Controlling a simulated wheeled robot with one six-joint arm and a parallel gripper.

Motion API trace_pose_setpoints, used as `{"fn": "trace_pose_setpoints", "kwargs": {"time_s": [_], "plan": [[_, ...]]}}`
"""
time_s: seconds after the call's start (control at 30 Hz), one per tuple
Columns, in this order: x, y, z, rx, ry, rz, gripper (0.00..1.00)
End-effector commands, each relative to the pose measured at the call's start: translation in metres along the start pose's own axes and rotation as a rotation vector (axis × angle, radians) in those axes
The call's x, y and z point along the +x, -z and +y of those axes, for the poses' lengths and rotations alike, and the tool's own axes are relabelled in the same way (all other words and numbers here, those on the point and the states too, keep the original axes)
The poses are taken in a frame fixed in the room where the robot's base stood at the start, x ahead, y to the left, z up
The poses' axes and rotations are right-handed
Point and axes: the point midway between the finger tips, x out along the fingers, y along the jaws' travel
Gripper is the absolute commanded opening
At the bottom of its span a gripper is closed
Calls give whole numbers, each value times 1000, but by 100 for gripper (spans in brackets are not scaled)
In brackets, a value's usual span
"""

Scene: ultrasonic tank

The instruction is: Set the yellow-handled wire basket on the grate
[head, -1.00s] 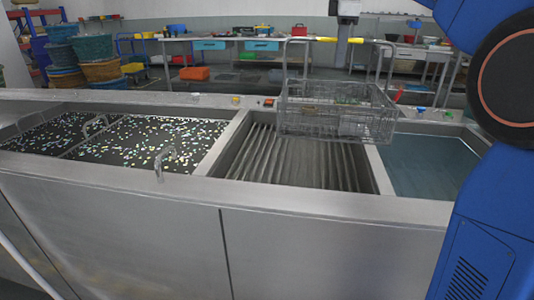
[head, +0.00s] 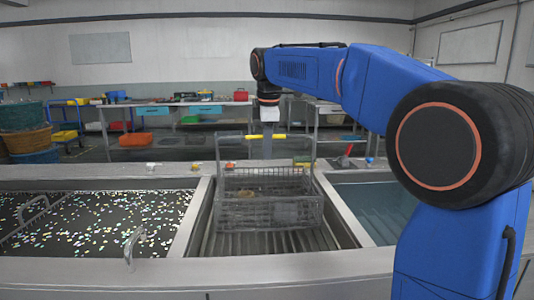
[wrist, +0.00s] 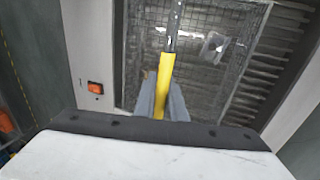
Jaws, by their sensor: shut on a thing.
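The wire basket (head: 268,207) hangs upright from my gripper (head: 267,132) over the middle bay of the tank. My gripper is shut on its yellow handle (head: 252,136), which also shows between the fingers in the wrist view (wrist: 164,75). The basket holds a few small items that I cannot make out. The ribbed grate (head: 240,244) lies in the middle bay, showing in front of and beside the basket. It also shows at right in the wrist view (wrist: 275,60). I cannot tell whether the basket's bottom touches the grate.
The left bay (head: 85,222) holds dark liquid with colourful specks and metal handles. The right bay (head: 365,208) holds bluish liquid. Metal dividers flank the middle bay. Small coloured controls, including an orange switch (wrist: 94,87), sit along the back ledge. A red-handled item (head: 348,150) stands at back right.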

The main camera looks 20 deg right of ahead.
Motion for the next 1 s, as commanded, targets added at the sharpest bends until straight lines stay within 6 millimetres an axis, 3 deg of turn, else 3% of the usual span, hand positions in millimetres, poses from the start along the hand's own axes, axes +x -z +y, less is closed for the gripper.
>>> {"fn": "trace_pose_setpoints", "kwargs": {"time_s": [0.13, 0.37, 0.4, 0.47, 0.5, 0.83, 1.0], "plan": [[10, 0, -3, 0, -2, 1, 0], [12, 0, -3, 0, -2, 1, 0], [13, 0, -4, 0, 0, 0, 13], [13, 0, -4, 0, 0, 0, 27], [13, 0, -3, 0, 0, 0, 29], [10, 0, -3, 0, -1, 0, 29], [-8, 0, -3, 0, -3, 1, 29]]}}
